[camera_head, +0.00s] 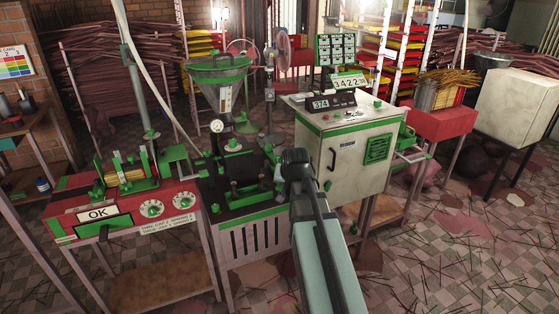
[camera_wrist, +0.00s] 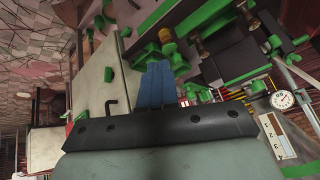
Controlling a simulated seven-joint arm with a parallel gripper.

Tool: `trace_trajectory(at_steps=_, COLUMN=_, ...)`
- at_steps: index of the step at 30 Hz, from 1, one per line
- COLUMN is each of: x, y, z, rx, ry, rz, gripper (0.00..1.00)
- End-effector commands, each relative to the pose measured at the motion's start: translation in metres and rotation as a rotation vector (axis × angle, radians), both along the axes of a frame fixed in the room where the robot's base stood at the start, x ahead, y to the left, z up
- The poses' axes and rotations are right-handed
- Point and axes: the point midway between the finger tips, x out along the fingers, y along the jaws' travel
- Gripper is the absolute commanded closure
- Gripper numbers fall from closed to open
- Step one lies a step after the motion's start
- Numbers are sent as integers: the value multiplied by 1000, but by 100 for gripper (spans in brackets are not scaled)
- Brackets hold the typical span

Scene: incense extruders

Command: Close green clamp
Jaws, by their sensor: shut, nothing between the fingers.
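The extruder (camera_head: 220,70) stands in the middle of the head view, with a green-rimmed hopper, a round gauge and a dark bench. Several green parts sit low on it, among them green fittings (camera_head: 251,191) by the bench front; I cannot tell for sure which is the clamp. My gripper (camera_head: 297,160) is over the right end of this bench, its fingers hidden by my arm. In the wrist view its blue fingers (camera_wrist: 156,82) are together and empty. A green block (camera_wrist: 165,36) shows just beyond the fingertips; I cannot tell if they touch.
A white control cabinet (camera_head: 345,150) with a black handle stands close on the right of my gripper. A red table (camera_head: 130,213) with dials and an "OK" display stands at left. Racks and stacked sticks fill the back. The floor at the front right is open, with scattered sticks.

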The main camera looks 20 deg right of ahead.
Motion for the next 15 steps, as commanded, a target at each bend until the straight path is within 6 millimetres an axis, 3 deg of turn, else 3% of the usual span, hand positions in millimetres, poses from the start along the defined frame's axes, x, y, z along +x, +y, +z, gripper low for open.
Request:
trace_trajectory(at_steps=3, x=12, y=-3, z=34, rx=49, ry=-82, rz=-94, gripper=100)
trace_trajectory(at_steps=6, x=20, y=-5, z=48, rx=111, ry=-139, rz=-189, gripper=100)
trace_trajectory(at_steps=15, x=37, y=-9, z=58, rx=360, ry=-270, rz=-511, gripper=100)
